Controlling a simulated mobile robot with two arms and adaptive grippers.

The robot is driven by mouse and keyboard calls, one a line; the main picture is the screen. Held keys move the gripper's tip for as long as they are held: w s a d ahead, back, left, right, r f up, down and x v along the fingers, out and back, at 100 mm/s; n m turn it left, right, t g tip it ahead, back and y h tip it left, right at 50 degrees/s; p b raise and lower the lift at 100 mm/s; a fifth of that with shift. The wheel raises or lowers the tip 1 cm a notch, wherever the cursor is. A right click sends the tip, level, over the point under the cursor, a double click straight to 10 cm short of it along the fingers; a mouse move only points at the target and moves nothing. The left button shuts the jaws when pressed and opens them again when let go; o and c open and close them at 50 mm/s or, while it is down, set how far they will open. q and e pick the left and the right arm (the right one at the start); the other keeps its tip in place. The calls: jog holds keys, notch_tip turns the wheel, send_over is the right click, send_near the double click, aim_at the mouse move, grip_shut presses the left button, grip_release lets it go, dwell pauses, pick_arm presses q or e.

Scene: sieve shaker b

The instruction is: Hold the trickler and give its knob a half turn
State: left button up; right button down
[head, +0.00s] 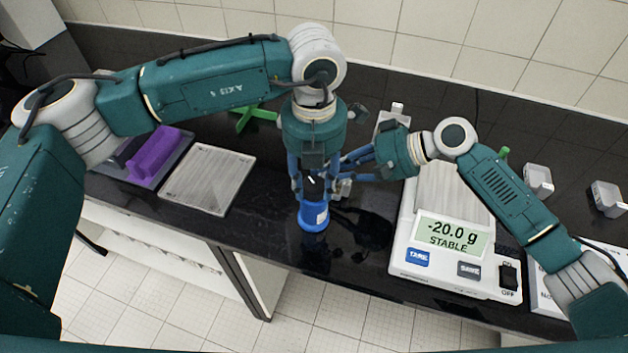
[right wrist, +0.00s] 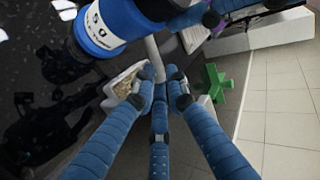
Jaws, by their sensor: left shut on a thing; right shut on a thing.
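The trickler (head: 313,217) is a blue cylinder with a black upper part, standing upright on the dark bench near its front edge. It also shows at the top left of the right wrist view (right wrist: 97,27), with a white label. My left gripper (head: 314,190) points down from above and is shut around the upper part of the trickler. My right gripper (head: 342,168) reaches in from the right. In the right wrist view its fingertips (right wrist: 160,80) close at the end of a pale grey rod (right wrist: 152,52) beside the blue body. The knob itself is mostly hidden by the fingers.
A balance (head: 450,262) reading -20.0 g, STABLE, stands to the right. A green cross-shaped piece (head: 250,118) is behind. Small grey-lidded containers (head: 538,179) stand at the far right.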

pick_arm(q)
jog(key=m, duration=0.6)
jog(key=shift+s+d+m, duration=0.1)
jog(key=shift+m, duration=0.2)
jog(key=m, duration=1.2)
jog(key=shift+m, duration=0.3)
jog(key=m, duration=0.6)
jog(key=shift+w+m, duration=0.2)
jog(key=shift+m, duration=0.1)
jog(key=o, duration=1.2)
jog(key=shift+r, duration=0.1)
